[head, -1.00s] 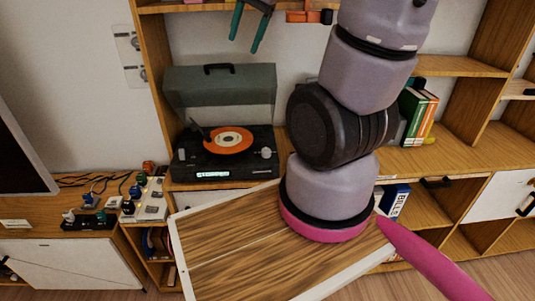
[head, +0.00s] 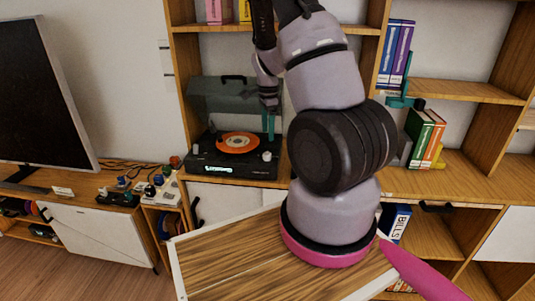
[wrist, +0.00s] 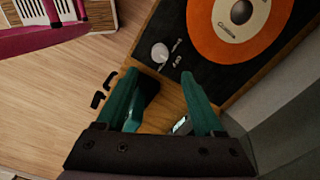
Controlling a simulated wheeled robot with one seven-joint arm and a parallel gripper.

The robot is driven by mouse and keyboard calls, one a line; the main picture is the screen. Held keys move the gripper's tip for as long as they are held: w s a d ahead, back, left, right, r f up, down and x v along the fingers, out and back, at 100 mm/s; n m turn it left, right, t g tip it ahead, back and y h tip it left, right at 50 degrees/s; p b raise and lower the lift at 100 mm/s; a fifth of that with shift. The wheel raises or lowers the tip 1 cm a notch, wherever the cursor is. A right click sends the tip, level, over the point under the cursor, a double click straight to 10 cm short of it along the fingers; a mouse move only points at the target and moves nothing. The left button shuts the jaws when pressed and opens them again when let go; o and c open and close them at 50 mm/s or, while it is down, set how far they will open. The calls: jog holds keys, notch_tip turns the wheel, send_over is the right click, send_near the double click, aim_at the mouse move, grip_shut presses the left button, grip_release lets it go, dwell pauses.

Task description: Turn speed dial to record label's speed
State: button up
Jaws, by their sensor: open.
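The black record player (head: 210,167) stands on the shelf with its grey lid raised in the head view. An orange record (head: 238,134) lies on it; its label also shows in the wrist view (wrist: 256,28), its print too small to read. The silver speed dial (head: 267,156) is at the player's front right corner. In the wrist view the dial (wrist: 160,53) has small marks beside it; its setting is unclear. My gripper (head: 268,130) is open and empty above the player's right side. In the wrist view its teal fingers (wrist: 164,88) are apart, with the dial beyond their tips.
A lit display (head: 218,167) is on the player's front. Small knobbed boxes (head: 140,190) stand to the left. The raised lid (head: 218,95) stands behind the record.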

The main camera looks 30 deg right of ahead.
aim_at(268, 153)
notch_tip(268, 153, down, 9)
jog(key=shift+w+f, duration=0.1)
jog(key=shift+f, duration=0.05)
jog(key=shift+c, duration=0.3)
grip_shut()
